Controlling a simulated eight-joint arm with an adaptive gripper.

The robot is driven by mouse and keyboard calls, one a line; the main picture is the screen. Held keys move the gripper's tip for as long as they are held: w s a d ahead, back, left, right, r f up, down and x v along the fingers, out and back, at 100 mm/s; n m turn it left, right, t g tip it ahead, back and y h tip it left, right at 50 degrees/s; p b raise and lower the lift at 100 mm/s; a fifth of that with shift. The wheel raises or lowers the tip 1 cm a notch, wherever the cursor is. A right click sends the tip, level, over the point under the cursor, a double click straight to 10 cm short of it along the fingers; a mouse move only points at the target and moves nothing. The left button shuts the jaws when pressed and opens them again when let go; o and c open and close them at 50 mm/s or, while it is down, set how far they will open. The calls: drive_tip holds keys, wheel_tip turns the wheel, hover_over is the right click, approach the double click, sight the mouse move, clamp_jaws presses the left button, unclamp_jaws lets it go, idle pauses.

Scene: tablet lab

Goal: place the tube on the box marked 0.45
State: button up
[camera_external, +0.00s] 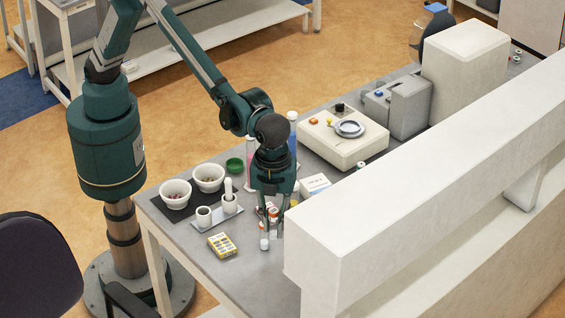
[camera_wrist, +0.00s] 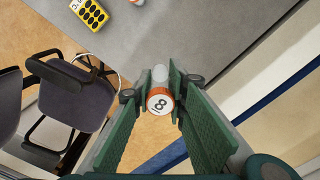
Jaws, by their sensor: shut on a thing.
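My gripper (camera_wrist: 160,98) is shut on a tube (camera_wrist: 160,75) with an orange cap and a white top marked 8. In the wrist view the cap faces the camera and the clear body extends away between the fingers. In the external view my gripper (camera_external: 270,222) points down near the table's front edge, beside the long white shelf. Small red-and-white capped items show around its fingers there, partly hidden. A white box (camera_external: 315,184) lies behind my gripper to the right; its marking is too small to read, so I cannot tell whether it says 0.45.
A yellow pack (camera_external: 222,245) lies left of my gripper on the grey table (camera_external: 190,238). Two white bowls (camera_external: 208,178), a mortar-like cup on a tray (camera_external: 204,216) and a green dish (camera_external: 235,166) stand further left. A balance (camera_external: 335,145) is behind. The white shelf (camera_external: 400,175) blocks the right.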

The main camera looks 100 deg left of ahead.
drive_tip(key=r, duration=0.9)
drive_tip(key=shift+w+a+r, duration=0.15)
drive_tip(key=shift+a+r, duration=0.1)
drive_tip(key=w+a, duration=0.3)
drive_tip(key=a, duration=1)
drive_tip(key=w+a+m, duration=0.1)
drive_tip(key=w+a, duration=0.2)
drive_tip(key=a, duration=0.9)
drive_tip(key=w+a, duration=0.4)
drive_tip(key=a, duration=0.9)
wheel_tip(320, 180, down, 11)
drive_tip(key=shift+s+d, duration=0.15)
drive_tip(key=shift+s, duration=0.1)
drive_tip(key=shift+f, duration=0.15)
drive_tip(key=shift+f, duration=3.1)
